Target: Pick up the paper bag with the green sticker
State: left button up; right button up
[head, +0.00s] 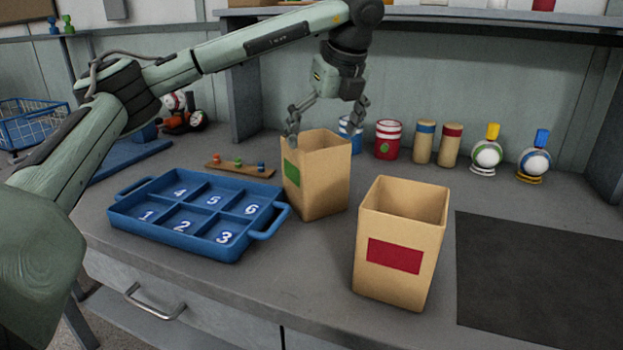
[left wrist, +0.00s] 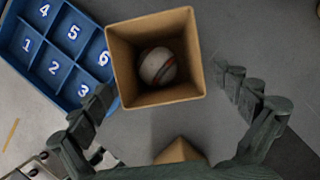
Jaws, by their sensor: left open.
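The paper bag with the green sticker (head: 325,190) stands upright on the counter, right of the blue tray. Its green sticker (head: 292,170) faces left. In the left wrist view the open-topped bag (left wrist: 190,95) holds a white ball with red stripes (left wrist: 158,66). My left gripper (head: 325,122) is open, above and around the bag's top. One finger is near the left rim, the other by the far right side; I cannot tell whether they touch. A second bag with a red sticker (head: 394,256) stands upright, nearer and to the right. My right gripper is not in view.
The blue numbered tray (head: 190,249) lies close left of the green-sticker bag. Behind stand a blue can (head: 350,133), a red can (head: 388,140), two tan cylinders (head: 424,142) and two balls on stands (head: 487,152). A dark mat (head: 540,280) lies right.

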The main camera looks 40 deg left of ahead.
pick_arm(q)
jog(key=p+x, duration=0.1)
jog(key=x, duration=0.4)
jog(key=shift+a+f, duration=0.15)
jog(key=shift+f, duration=0.15)
jog(key=shift+w+a+f, duration=0.1)
jog(key=shift+a+f, duration=0.05)
jog(key=shift+f, duration=0.25)
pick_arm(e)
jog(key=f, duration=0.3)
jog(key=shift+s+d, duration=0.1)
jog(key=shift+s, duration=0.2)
pick_arm(q)
jog(key=c, duration=1)
